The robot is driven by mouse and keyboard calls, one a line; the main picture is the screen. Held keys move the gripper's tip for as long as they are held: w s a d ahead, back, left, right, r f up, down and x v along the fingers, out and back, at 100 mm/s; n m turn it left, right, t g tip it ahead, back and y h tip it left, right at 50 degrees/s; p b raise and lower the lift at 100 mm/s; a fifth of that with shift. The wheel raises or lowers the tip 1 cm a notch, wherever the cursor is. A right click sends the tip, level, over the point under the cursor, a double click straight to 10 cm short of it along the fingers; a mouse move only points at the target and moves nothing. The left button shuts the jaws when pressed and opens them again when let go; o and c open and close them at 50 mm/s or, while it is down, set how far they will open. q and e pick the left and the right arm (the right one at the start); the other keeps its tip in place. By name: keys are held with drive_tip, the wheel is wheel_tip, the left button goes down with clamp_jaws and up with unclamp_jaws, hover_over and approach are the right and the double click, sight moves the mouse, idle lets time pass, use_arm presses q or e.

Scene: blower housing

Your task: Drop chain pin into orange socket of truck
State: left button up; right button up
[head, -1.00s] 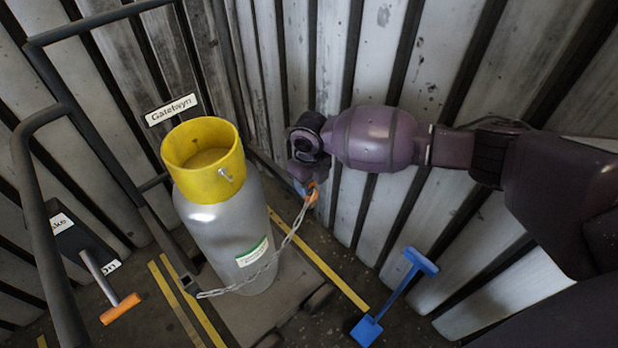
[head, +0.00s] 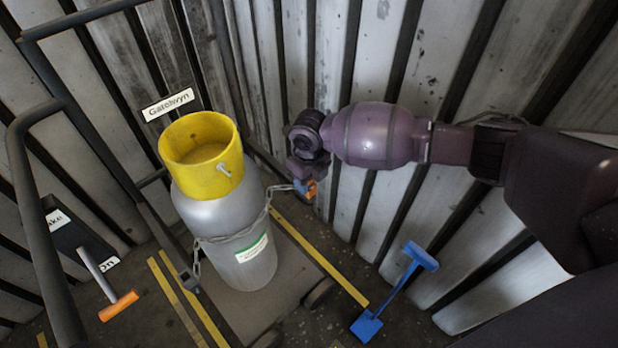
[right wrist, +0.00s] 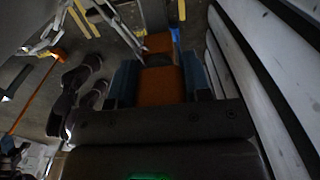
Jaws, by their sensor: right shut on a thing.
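My right gripper (head: 305,187) is shut on the orange chain pin (head: 311,188), right of the gas cylinder (head: 225,225) and near the wall. In the right wrist view the pin's orange block (right wrist: 160,84) sits between blue fingers. The chain (head: 231,237) runs from the pin across the cylinder's front to its left side, where an end hangs by the truck. The cylinder has a yellow collar and stands upright on the dark truck (head: 65,95). I cannot make out an orange socket on the truck. My left gripper is not in view.
A blue tool (head: 395,292) leans at the wall, lower right. A tool with an orange end (head: 118,306) lies at the left. Yellow lines (head: 325,262) mark the floor. A ribbed metal wall (head: 400,230) stands close to my right arm.

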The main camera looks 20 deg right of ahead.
drive_tip(key=o, duration=1)
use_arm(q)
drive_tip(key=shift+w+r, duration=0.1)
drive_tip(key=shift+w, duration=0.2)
use_arm(e)
drive_tip(key=shift+r, duration=0.1)
wheel_tip(320, 180, up, 4)
drive_tip(key=shift+w+r+p, duration=0.1)
drive_tip(key=shift+w+p, duration=0.05)
drive_tip(key=shift+p, duration=0.45)
wheel_tip(320, 180, up, 5)
drive_tip(key=shift+r+p, duration=0.15)
drive_tip(key=shift+p, duration=0.5)
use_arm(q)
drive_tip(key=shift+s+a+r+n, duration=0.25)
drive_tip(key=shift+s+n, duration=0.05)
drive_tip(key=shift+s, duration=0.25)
use_arm(e)
drive_tip(key=shift+r, duration=0.65)
drive_tip(key=shift+f, duration=0.1)
